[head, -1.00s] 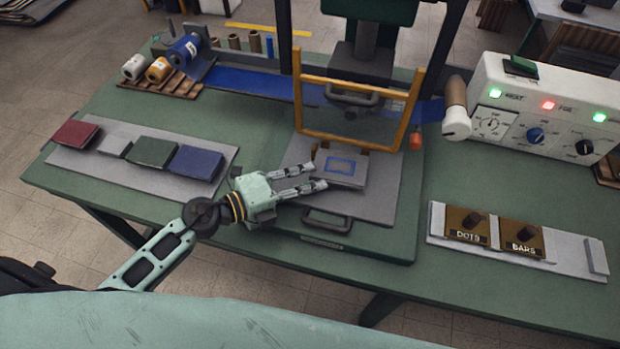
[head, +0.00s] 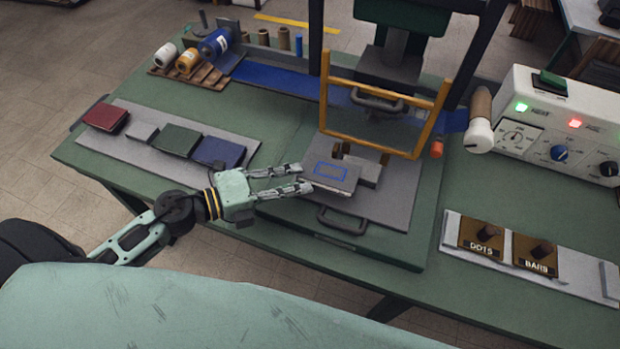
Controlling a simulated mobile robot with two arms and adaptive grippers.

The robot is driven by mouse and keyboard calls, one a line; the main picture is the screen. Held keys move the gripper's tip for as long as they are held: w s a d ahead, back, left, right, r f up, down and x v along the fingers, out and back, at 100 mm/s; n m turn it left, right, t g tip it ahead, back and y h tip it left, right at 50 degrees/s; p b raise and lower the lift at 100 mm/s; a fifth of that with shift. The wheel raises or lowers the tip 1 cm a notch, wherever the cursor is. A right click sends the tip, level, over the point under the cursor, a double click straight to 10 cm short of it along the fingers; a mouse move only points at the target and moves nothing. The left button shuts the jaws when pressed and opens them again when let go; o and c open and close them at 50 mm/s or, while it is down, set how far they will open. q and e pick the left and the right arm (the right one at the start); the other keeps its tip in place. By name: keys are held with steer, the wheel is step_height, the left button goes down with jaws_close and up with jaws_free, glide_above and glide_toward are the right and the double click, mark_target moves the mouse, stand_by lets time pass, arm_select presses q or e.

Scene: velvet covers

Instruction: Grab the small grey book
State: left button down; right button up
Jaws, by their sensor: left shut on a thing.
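The small grey book (head: 324,184), with a blue rectangle outline on its cover, is at the press, over the grey press plate (head: 385,205). It sits off to the left of the small blocks of the press jig (head: 368,172). My left gripper (head: 303,178) comes in from the left and is shut on the book's left edge. I cannot tell whether the book is clear of the plate or still touching it. My right gripper is not in view.
A yellow guard frame (head: 385,147) stands behind the book. On the left, a grey board (head: 109,145) bears red, green and blue books and a small grey block (head: 142,132). A control box (head: 540,120) and a tray with DOTS and BARS plates (head: 450,225) are on the right.

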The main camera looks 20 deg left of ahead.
arm_select(q)
steer(key=r+v, duration=0.1)
steer(key=v, duration=0.5)
steer(key=shift+p, duration=0.35)
